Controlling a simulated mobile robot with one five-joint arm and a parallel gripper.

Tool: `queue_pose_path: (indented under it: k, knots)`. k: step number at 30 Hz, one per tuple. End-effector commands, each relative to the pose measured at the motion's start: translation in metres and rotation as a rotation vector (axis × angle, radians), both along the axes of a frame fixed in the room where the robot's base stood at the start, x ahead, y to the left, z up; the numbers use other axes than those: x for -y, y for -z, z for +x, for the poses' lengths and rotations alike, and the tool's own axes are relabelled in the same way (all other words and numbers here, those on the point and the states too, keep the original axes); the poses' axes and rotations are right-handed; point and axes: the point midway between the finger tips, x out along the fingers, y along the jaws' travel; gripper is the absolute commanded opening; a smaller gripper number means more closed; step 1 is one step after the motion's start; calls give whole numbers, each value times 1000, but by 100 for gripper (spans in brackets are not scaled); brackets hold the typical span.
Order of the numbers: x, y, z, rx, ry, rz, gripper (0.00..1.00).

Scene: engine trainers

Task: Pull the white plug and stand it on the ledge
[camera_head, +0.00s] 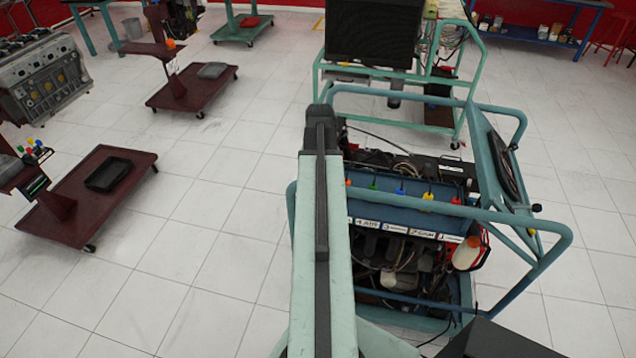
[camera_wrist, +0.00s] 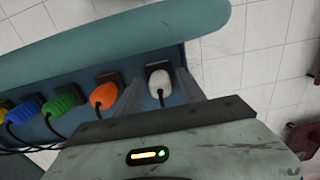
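The white plug (camera_wrist: 160,83) sits in a dark socket at the end of a row, in the wrist view, with its black cord hanging down. My gripper (camera_wrist: 160,78) is open, with one grey finger on each side of the plug; I cannot tell whether either touches it. In the head view my arm hides the white plug and the gripper. The row also holds orange (camera_wrist: 104,93), green (camera_wrist: 64,99), blue (camera_wrist: 25,110) and yellow plugs.
A thick teal frame tube (camera_wrist: 110,45) crosses close beyond the plugs. Frame tubes (camera_head: 430,93) surround the engine trainer. A green cart with a dark screen (camera_head: 373,32) stands behind it. Maroon stands (camera_head: 108,200) are at the left, with open tiled floor between.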

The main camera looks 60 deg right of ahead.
Motion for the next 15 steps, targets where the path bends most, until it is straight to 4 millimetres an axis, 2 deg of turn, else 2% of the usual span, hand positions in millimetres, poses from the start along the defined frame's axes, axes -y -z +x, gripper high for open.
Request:
queue_pose_path:
  k: [1, 6, 15]
  knots:
    - [0, 0, 0, 0, 0, 0, 44]
    - [0, 0, 0, 0, 0, 0, 0]
    - [0, 0, 0, 0, 1, 0, 0]
